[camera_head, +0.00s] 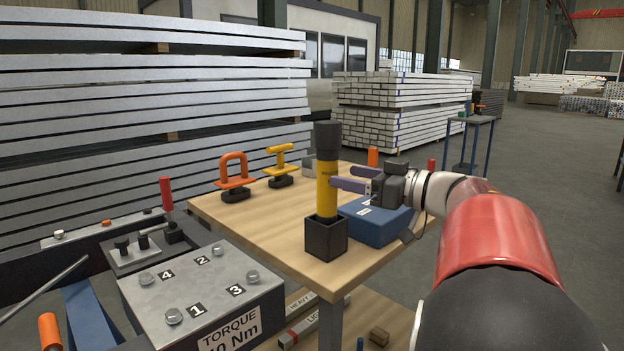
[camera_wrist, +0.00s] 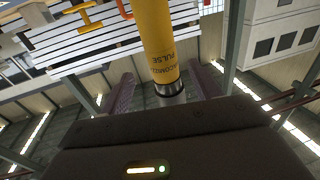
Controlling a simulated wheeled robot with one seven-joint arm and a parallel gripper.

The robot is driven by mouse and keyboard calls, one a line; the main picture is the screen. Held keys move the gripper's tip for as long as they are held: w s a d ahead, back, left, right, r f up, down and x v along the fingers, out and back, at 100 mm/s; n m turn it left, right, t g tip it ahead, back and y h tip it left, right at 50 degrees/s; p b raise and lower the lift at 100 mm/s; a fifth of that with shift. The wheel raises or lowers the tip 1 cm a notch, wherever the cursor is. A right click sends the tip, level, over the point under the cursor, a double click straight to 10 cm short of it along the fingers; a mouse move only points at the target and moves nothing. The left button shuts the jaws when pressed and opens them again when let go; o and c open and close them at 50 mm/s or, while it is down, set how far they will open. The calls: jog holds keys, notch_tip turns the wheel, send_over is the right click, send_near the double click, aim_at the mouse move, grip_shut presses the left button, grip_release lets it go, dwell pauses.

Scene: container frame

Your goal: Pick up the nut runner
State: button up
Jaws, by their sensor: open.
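The nut runner (camera_head: 327,185) is a yellow upright cylinder with a dark top, standing in a black square holder (camera_head: 327,240) near the front edge of the wooden table. Its lower end is hidden inside the holder. My gripper (camera_head: 343,178), with purple fingers, reaches it from the right at the middle of its yellow body. In the wrist view the nut runner (camera_wrist: 158,35) appears between the two spread fingers of my gripper (camera_wrist: 164,90), with visible gaps on both sides. The gripper is open and not closed on it.
A blue box (camera_head: 375,222) sits on the wooden table (camera_head: 270,225) right of the holder, below my gripper. Orange (camera_head: 235,172) and yellow (camera_head: 280,160) handled tools stand at the back left. A grey torque block (camera_head: 200,285) with several bolts is at front left.

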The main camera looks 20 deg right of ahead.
aim_at(320, 170)
jog(key=x, duration=0.7)
jog(key=shift+w+a, duration=0.2)
jog(key=shift+a, duration=0.1)
jog(key=shift+c, duration=0.4)
jog(key=c, duration=1.2)
grip_shut()
jog(key=shift+r, duration=0.1)
